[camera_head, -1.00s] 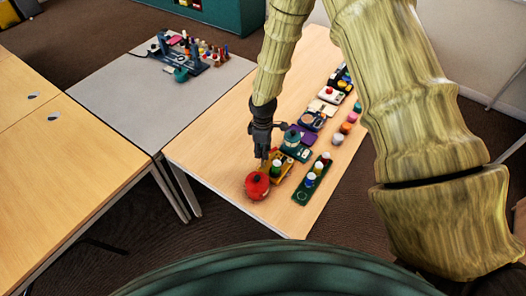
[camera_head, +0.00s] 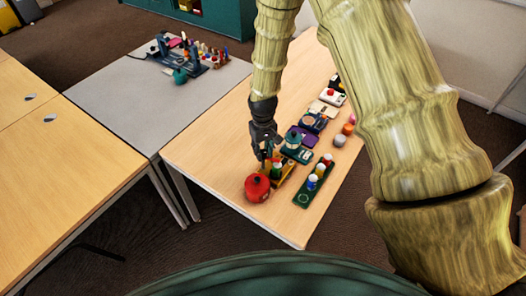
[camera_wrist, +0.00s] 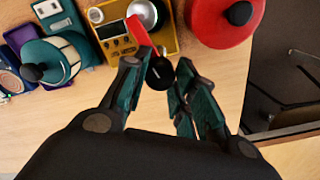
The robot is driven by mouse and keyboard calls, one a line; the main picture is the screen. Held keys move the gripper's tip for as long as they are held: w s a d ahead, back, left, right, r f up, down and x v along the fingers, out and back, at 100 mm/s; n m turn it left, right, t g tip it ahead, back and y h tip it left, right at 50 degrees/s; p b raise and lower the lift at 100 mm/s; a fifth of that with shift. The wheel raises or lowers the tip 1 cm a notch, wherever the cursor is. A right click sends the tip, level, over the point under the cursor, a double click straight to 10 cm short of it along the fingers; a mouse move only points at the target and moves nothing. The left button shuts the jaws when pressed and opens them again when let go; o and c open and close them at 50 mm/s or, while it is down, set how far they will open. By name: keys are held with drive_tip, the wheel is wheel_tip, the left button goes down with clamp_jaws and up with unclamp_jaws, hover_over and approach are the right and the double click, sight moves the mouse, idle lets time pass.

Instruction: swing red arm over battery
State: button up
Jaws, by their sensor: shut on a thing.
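The red arm (camera_wrist: 138,31) is a short flat bar at the front of a yellow board (camera_wrist: 168,42) in the wrist view. A round black knob (camera_wrist: 158,76) sits by its near end, between my fingertips. My gripper (camera_wrist: 164,68) is shut on this knob. In the head view my gripper (camera_head: 266,154) is low over the near end of the table, just behind the red pot. The yellow board (camera_head: 289,178) is partly hidden there. The board carries a silver dome (camera_wrist: 143,13) and a small panel with dials (camera_wrist: 113,30). I cannot tell which part is the battery.
A red pot (camera_head: 257,188) with a black knob stands close beside the board. A teal lidded pot (camera_wrist: 47,64) is on the other side. A dark green board with pegs (camera_head: 304,197) lies to the right. The table's near left is bare.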

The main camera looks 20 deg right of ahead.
sight(263, 152)
drive_tip(key=shift+w+r+m, duration=0.1)
drive_tip(key=shift+w+m, duration=0.05)
drive_tip(key=shift+m, duration=1.15)
drive_tip(key=o, duration=1.1)
drive_tip(key=shift+c, duration=0.2)
wheel_tip(263, 152, up, 12)
drive_tip(key=shift+d, duration=0.1)
